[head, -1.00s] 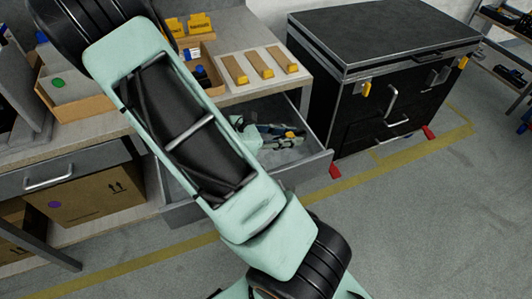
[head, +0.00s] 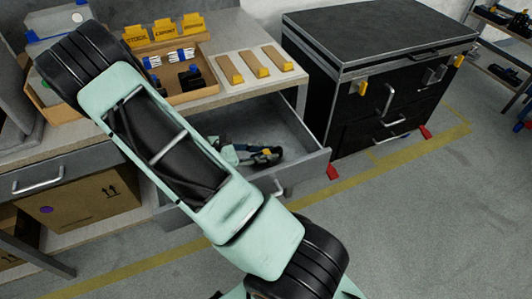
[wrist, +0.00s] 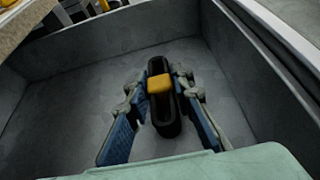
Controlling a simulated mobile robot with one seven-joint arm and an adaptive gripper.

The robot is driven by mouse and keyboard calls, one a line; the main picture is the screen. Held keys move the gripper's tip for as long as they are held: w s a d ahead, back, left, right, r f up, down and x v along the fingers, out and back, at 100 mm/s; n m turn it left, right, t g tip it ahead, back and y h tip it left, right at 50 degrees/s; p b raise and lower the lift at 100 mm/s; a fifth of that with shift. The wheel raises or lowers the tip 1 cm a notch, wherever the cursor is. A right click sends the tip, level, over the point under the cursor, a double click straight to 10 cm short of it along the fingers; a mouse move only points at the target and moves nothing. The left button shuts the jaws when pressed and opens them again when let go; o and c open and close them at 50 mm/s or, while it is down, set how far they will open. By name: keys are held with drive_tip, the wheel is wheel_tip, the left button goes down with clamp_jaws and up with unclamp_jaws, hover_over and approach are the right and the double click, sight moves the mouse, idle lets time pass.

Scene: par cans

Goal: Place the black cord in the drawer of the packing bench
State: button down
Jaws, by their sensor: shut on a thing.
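The black cord (wrist: 164,110) is a narrow black looped bundle with a yellow band around its middle. It also shows in the head view (head: 267,155), small, at the fingertips. My gripper (wrist: 162,122) is shut on the cord, with one blue-padded finger on each side of it. In the head view my gripper (head: 248,152) is inside the open drawer (head: 308,168), partly hidden by my arm. The grey drawer (wrist: 60,98) is otherwise empty where I can see it. I cannot tell whether the cord touches the drawer floor.
The packing bench (head: 222,97) carries a cardboard tray (head: 209,87) of packs and several wooden pieces with yellow clips (head: 256,65). A black case (head: 385,80) stands close to the drawer's right. A cardboard box (head: 85,205) sits under the bench. The floor in front is clear.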

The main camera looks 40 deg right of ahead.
drive_tip(key=shift+f, duration=0.1)
drive_tip(key=c, duration=1.7)
unclamp_jaws()
drive_tip(key=shift+a+r, duration=0.1)
drive_tip(key=shift+r, duration=0.1)
drive_tip(key=p+v, duration=0.1)
drive_tip(key=v, duration=1.1)
drive_tip(key=shift+w+f+p, duration=0.1)
drive_tip(key=shift+f+p, duration=0.05)
drive_tip(key=shift+p, duration=0.25)
